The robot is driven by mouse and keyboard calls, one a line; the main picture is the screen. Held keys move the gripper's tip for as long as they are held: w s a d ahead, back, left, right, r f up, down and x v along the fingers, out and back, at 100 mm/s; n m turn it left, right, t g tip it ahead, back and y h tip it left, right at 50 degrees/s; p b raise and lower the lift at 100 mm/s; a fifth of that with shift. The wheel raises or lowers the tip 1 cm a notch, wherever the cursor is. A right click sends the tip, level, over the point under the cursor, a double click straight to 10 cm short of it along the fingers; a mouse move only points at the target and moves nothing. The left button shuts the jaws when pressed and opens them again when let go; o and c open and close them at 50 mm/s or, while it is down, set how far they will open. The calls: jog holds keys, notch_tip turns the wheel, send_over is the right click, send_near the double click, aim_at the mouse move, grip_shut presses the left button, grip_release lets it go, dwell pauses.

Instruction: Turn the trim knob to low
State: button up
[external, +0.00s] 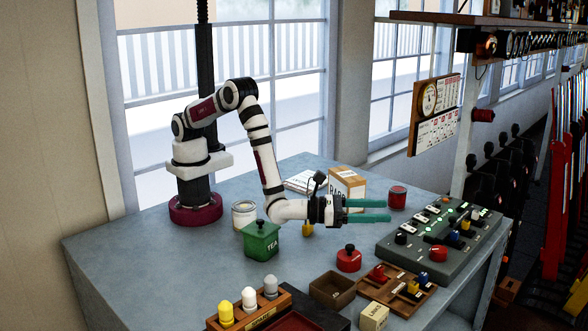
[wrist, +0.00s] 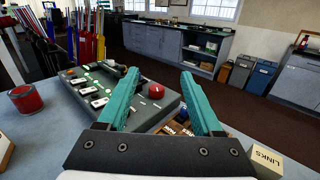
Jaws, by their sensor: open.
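A grey control panel (external: 408,257) lies at the right end of the table, with switches, green lights and knobs on it. It fills the left middle of the wrist view (wrist: 110,82). A red knob (external: 438,253) stands on its near edge and also shows between my fingers in the wrist view (wrist: 156,91). A black knob (external: 401,238) stands to its left. I cannot read which knob is marked trim or where either points. My gripper (external: 389,210) has teal fingers, open and empty, left of and above the panel; they also show in the wrist view (wrist: 160,74).
A red tin (external: 397,197) stands close behind the fingers. A cardboard box (external: 347,184), a green tea tin (external: 261,241) and a red pot with a black knob (external: 349,259) are nearby. Wooden trays (external: 396,290) and a small links box (wrist: 266,160) lie at the front.

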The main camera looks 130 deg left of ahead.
jog(key=n+g, duration=0.5)
jog(key=g, duration=0.3)
send_near(401, 234)
jog(key=x, duration=1)
jog(key=shift+a+f, duration=0.1)
jog(key=shift+a, duration=0.1)
grip_shut()
jog(key=shift+n, duration=0.3)
